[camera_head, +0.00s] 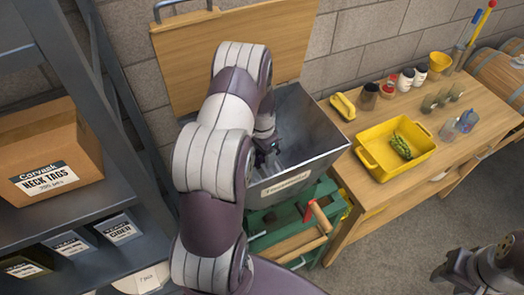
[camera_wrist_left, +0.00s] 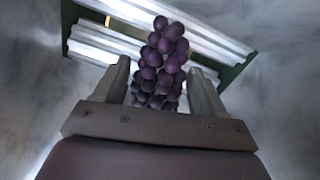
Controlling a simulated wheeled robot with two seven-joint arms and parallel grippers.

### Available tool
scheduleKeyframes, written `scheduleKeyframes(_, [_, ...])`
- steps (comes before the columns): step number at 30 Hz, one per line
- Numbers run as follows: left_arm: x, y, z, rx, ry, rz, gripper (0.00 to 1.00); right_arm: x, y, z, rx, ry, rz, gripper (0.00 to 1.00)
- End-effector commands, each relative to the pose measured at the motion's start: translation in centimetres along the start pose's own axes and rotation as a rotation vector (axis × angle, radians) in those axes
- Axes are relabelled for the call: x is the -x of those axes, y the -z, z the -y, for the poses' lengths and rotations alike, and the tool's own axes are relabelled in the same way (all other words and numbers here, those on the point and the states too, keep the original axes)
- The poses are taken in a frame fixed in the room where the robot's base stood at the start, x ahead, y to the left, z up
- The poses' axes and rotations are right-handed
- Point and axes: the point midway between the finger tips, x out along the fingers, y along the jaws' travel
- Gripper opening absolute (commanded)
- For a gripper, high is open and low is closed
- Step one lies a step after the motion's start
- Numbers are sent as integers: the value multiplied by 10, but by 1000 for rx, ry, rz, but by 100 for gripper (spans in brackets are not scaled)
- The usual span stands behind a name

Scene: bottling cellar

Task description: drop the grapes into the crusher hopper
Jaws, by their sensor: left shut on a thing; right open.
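The crusher hopper (camera_head: 312,130) is a grey metal bin on a green frame, with its wooden lid (camera_head: 285,40) raised behind it. My left gripper (camera_head: 266,158) reaches down inside the hopper, partly hidden by my own arm. In the left wrist view it is shut on a bunch of purple grapes (camera_wrist_left: 165,55). The bunch hangs between the fingers, above the ribbed metal rollers (camera_wrist_left: 105,50) at the hopper's bottom. The head view does not clearly show this bunch. My right gripper (camera_head: 440,272) is open and empty at the lower right, over the floor.
A yellow tray (camera_head: 372,168) with a bunch of green grapes (camera_head: 401,147) stands on the wooden bench (camera_head: 345,170) to the right. A yellow brush (camera_head: 343,106), jars and glasses also stand there. A shelf with a cardboard box (camera_head: 45,150) is at left.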

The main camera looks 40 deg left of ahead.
Motion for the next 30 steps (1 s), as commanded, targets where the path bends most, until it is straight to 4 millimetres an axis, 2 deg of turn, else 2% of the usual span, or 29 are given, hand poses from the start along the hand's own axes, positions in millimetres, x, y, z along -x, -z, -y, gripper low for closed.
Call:
scheduleKeyframes(6, [0, 0, 0, 0, 1, -1, 54, 0, 0, 0, 0, 0, 0, 43])
scheduleKeyframes(7, [0, 0, 0, 0, 1, -1, 74, 0, 0, 0, 0, 0, 0, 43])
scheduleKeyframes(9, [0, 0, 0, 0, 1, -1, 97, 0, 0, 0, 0, 0, 0, 43])
scheduleKeyframes(10, [0, 0, 0, 0, 0, -1, 100, 0, 0, 0, 0, 0, 0, 43])
scheduleKeyframes(17, [1, 0, 0, 0, 0, -1, 100, -1, 0, 0, 0, 0, 0, 43])
scheduleKeyframes(20, [11, 1, 1, 0, 2, -3, 100, -7, -1, 0, 0, 0, 0, 43])
scheduleKeyframes(30, [97, 1, 1, 0, 3, -3, 100, -35, -4, 0, 0, 0, 0, 43])
